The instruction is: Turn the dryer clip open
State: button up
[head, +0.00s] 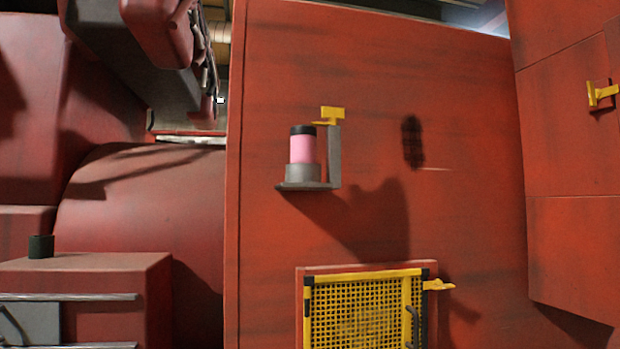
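The dryer appears to be the pink canister (303,150) with a black top, standing upright in a grey cup (303,176) on a small bracket (335,155) fixed to the red wall. A yellow clip (332,115) sits at the top of the bracket, just above and right of the canister's black top. Its flat tab points to the right, and a thin yellow part reaches left toward the canister's top. I cannot tell whether it grips the canister. I cannot make out my gripper in the head view.
Below is a yellow mesh panel (360,315) in a red frame, with a yellow latch (437,285) on its right. Another yellow handle (602,94) is on the right wall. Red machinery with metal rails (70,297) fills the left. The wall around the bracket is mostly clear.

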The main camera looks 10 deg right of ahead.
aim_at(333, 114)
jog(key=i+j+u, duration=0.1)
jog(key=j, duration=0.35)
jog(key=i+j+u, duration=0.1)
jog(key=i+j, duration=0.15)
jog(key=j, duration=0.15)
jog(key=i+j, duration=0.2)
jog(key=j, duration=0.2)
jog(key=i+j+u, duration=0.15)
jog(key=j, duration=0.25)
jog(key=i+j+u, duration=0.1)
jog(key=i+j, duration=0.15)
jog(key=j, duration=0.15)
